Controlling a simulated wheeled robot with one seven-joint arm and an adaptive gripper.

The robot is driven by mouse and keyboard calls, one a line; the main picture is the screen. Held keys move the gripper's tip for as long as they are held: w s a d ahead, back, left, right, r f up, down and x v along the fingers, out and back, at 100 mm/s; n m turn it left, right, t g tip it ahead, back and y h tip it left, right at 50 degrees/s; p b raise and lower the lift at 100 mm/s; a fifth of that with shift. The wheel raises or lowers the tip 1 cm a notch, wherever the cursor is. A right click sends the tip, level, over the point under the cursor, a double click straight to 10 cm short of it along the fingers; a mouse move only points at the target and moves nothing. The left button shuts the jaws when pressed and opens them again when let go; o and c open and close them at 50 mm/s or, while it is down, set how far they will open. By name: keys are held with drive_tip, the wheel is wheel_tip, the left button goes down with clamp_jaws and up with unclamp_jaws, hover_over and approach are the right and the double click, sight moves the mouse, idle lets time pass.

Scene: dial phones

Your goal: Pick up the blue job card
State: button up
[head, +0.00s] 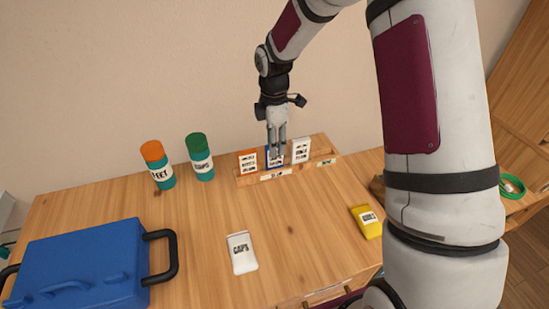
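The blue job card (268,160) stands in a wooden card rack (293,175) at the back of the table, between an orange card (247,162) and a white card (302,150). My gripper (276,154) points down at the blue card, with its fingers overlapping the card's upper part in the head view. Part of the blue card is hidden behind the fingers. The fingers look close together, but I cannot tell whether they are closed on the card.
A teal bottle with an orange lid (160,172) and one with a green lid (201,164) stand left of the rack. A blue case (80,265) fills the front left. A white CAPS holder (242,254) and a yellow holder (366,222) lie on the table, with bare wood between.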

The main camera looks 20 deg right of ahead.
sight(275, 158)
drive_tip(key=f, duration=0.7)
drive_tip(key=shift+w+d+f, duration=0.1)
drive_tip(key=shift+w+d, duration=0.1)
drive_tip(key=shift+w, duration=0.15)
clamp_jaws()
